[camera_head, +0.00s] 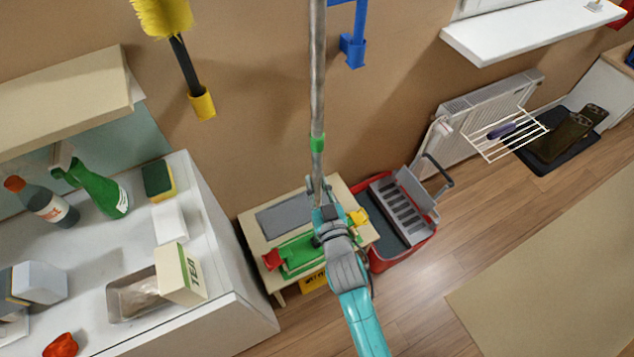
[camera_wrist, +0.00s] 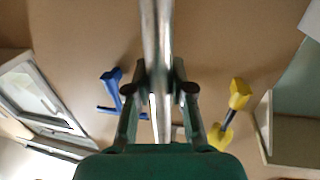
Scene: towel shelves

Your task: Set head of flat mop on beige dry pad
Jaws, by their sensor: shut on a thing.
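My gripper (camera_head: 318,188) is shut on the grey metal handle (camera_head: 318,80) of the mop. The handle rises out of the top of the head view and has a green band. In the wrist view the handle (camera_wrist: 158,45) runs between the fingers of my gripper (camera_wrist: 160,90). Below, a green flat piece (camera_head: 297,257) with a red end shows on a low beige-topped bench (camera_head: 252,232). It may be the mop head, but my arm hides the joint. A grey pad (camera_head: 285,213) lies behind it. I cannot surely pick out the beige dry pad.
A red mop bucket (camera_head: 408,260) stands right of the bench. A white counter (camera_head: 225,275) with bottles and boxes is at left. A large beige mat (camera_head: 555,265) covers floor at right. A radiator (camera_head: 490,115) and drying rack (camera_head: 505,135) are on the wall.

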